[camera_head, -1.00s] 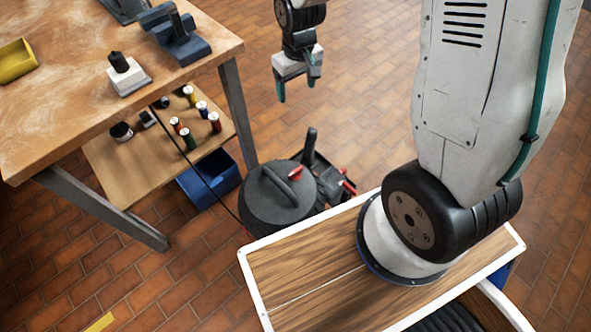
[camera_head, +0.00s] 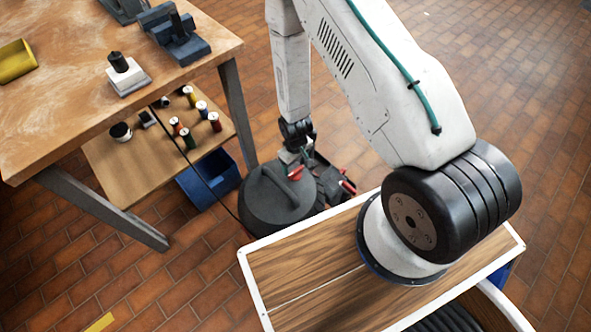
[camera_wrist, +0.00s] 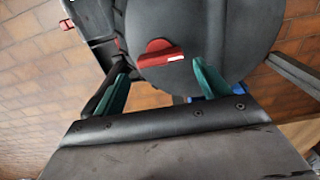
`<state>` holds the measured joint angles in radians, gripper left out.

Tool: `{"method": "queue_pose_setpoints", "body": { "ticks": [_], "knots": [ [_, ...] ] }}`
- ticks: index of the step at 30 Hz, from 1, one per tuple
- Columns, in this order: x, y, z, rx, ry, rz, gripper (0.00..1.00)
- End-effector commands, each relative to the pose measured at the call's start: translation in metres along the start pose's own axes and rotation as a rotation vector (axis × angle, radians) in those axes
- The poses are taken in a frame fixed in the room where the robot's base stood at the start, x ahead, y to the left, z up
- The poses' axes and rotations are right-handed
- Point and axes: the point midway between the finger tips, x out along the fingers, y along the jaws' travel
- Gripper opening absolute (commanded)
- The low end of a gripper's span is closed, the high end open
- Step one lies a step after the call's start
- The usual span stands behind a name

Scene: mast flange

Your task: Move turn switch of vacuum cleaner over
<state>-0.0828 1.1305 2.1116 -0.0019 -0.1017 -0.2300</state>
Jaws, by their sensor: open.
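The vacuum cleaner (camera_head: 268,198) is a dark round body on the tiled floor, beside the workbench. Its red turn switch (camera_head: 296,173) sits near the edge of the round top. In the wrist view the switch (camera_wrist: 160,53) lies roughly crosswise on the dark lid (camera_wrist: 215,25). My gripper (camera_head: 300,165) is low over the vacuum, at its back edge. In the wrist view its two green fingers (camera_wrist: 160,82) are apart, with the switch ahead of and between them. I cannot tell if either finger touches it.
A wooden workbench (camera_head: 60,75) with tools stands at the left. Its lower shelf (camera_head: 140,165) holds several small spools, and a blue bin (camera_head: 210,178) is below. Black and red parts (camera_head: 340,183) stick out at the vacuum's right. A dark cable runs beside the bench. The right floor is clear.

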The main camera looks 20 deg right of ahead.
Motion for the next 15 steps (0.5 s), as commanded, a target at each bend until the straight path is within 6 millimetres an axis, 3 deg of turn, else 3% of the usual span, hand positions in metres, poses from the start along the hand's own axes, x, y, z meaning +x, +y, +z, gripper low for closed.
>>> {"method": "queue_pose_setpoints", "body": {
  "ticks": [7, 15],
  "knots": [
    [0.038, 0.000, 0.001, 0.000, -0.002, -0.001, 0.75],
    [0.052, 0.000, 0.000, 0.001, -0.001, -0.001, 0.75]
  ]
}}
